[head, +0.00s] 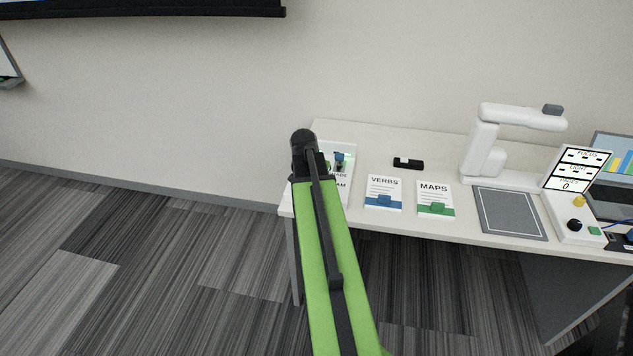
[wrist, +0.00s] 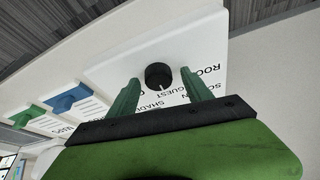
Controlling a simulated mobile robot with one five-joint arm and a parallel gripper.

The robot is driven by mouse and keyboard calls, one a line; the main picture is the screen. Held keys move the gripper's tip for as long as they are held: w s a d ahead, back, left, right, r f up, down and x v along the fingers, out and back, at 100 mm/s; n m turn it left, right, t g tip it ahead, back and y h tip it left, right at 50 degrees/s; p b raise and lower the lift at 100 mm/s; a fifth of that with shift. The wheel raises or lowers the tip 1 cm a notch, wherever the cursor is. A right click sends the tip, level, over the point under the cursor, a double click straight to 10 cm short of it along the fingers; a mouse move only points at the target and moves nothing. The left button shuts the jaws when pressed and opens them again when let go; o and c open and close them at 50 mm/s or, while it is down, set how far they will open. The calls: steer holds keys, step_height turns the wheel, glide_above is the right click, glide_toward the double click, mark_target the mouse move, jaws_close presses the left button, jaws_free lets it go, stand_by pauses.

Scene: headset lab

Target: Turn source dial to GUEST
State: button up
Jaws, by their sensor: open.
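The source dial (wrist: 158,76) is a round black knob with a white pointer mark, on a white panel (wrist: 110,65) in the wrist view. The mark points toward the lower right of the picture. Printed words, GUEST among them, lie beside the knob, partly covered by my fingers. I cannot tell which word the mark is set to. My gripper (wrist: 160,80) is open, its two green fingers on either side of the knob with visible gaps. In the head view the panel (head: 348,194) stands at the table's left end, and my arm hides the knob and most of the gripper.
A VERBS card (head: 383,194) and a MAPS card (head: 434,198) lie to the panel's right. Behind them is a small black object (head: 408,163). Further right are a white document camera (head: 482,150), a grey mat (head: 510,215) and a control box (head: 570,222).

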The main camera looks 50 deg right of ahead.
steer(key=p+v, duration=1.6)
steer(key=v, duration=0.1)
steer(key=shift+a, duration=0.15)
steer(key=shift+s+r, duration=0.1)
steer(key=shift+a, duration=0.1)
steer(key=w+a+n+t+y, duration=0.1)
steer(key=w+a+n, duration=0.3)
steer(key=a, duration=0.9)
steer(key=w+a+n+y, duration=0.15)
steer(key=w+a, duration=0.45)
steer(key=a, duration=0.6)
steer(key=s+a+f+n+g, duration=0.1)
steer(key=s+a+n, duration=0.1)
steer(key=a+n, duration=0.2)
steer(key=s+a+n+g+y, duration=0.1)
steer(key=s+a+n, duration=0.2)
steer(key=a, duration=0.7)
steer(key=shift+a+f+n+g, duration=0.15)
steer(key=shift+f+n+g, duration=0.2)
steer(key=shift+n, duration=0.2)
